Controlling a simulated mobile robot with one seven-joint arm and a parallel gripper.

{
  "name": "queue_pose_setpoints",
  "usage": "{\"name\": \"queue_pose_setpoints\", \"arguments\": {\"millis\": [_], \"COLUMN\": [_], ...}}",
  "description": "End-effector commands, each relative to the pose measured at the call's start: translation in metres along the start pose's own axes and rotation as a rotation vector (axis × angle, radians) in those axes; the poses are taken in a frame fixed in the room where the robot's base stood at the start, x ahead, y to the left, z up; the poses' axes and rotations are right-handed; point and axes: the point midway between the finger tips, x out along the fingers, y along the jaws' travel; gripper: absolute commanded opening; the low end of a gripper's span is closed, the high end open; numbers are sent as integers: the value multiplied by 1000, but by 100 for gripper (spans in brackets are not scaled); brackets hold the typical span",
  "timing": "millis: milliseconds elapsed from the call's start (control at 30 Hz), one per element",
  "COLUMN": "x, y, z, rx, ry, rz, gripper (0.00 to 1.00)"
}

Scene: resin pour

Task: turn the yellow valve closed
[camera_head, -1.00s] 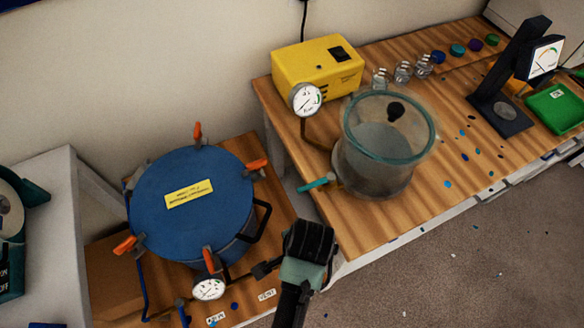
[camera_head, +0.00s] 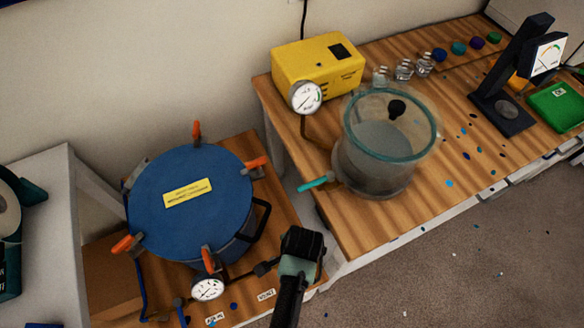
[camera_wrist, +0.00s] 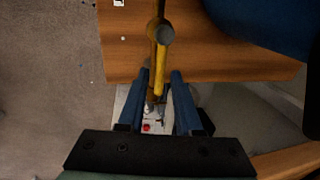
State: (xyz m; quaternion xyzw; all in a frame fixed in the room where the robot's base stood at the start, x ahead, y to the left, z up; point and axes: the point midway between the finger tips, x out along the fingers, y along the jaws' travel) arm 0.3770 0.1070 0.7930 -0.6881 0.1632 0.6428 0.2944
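The yellow valve handle (camera_wrist: 160,60) shows in the wrist view as a narrow yellow bar with a round grey cap at its far end. My gripper (camera_wrist: 161,80) is open, with one blue finger on each side of the bar. Gaps show between the bar and both fingers, so it is not clamped. In the head view my wrist (camera_head: 300,243) is just right of the blue pressure pot (camera_head: 190,220). The yellow handle and my fingertips cannot be made out there.
The pot has orange clamps, a gauge (camera_head: 208,288) and a pipe at its front, on a low wooden shelf. A glass chamber (camera_head: 385,150) with a teal handle (camera_head: 313,185) stands on the higher bench to the right, beside a yellow pump (camera_head: 318,68). Open carpet lies front right.

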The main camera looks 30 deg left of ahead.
Motion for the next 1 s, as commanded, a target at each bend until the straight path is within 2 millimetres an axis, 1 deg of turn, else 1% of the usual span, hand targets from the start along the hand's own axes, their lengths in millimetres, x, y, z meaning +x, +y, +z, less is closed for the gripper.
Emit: {"name": "queue_pose_setpoints", "arguments": {"millis": [33,100,167,1000], "x": [0,0,0,0], "y": [0,0,0,0], "z": [0,0,0,0], "rx": [0,0,0,0], "ry": [0,0,0,0], "rz": [0,0,0,0], "gripper": [22,10,0,0]}}
